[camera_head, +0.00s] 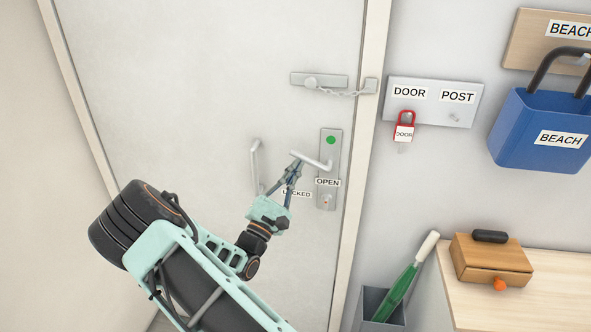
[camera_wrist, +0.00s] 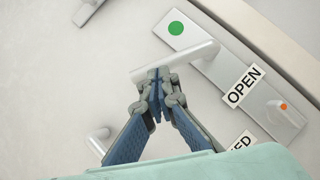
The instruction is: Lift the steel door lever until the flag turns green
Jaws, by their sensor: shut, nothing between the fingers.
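The steel door lever (camera_head: 312,160) sits on a tall plate (camera_head: 330,190) near the door's right edge. It points left and its free end is tilted up. The round flag (camera_head: 331,140) above the lever is green; it also shows green in the wrist view (camera_wrist: 176,28). An "OPEN" label (camera_head: 328,182) is on the plate below the lever. My gripper (camera_head: 295,168) is at the lever's free end, just below it. In the wrist view the shut fingertips (camera_wrist: 158,76) are at the lever (camera_wrist: 180,60), with nothing between them; they appear to touch its underside.
A pull handle (camera_head: 255,165) is left of the lever. A "LOCKED" label (camera_head: 297,193) is partly hidden behind my gripper. A red padlock (camera_head: 404,131), a blue bag (camera_head: 545,125) and a cabinet (camera_head: 530,290) are to the right.

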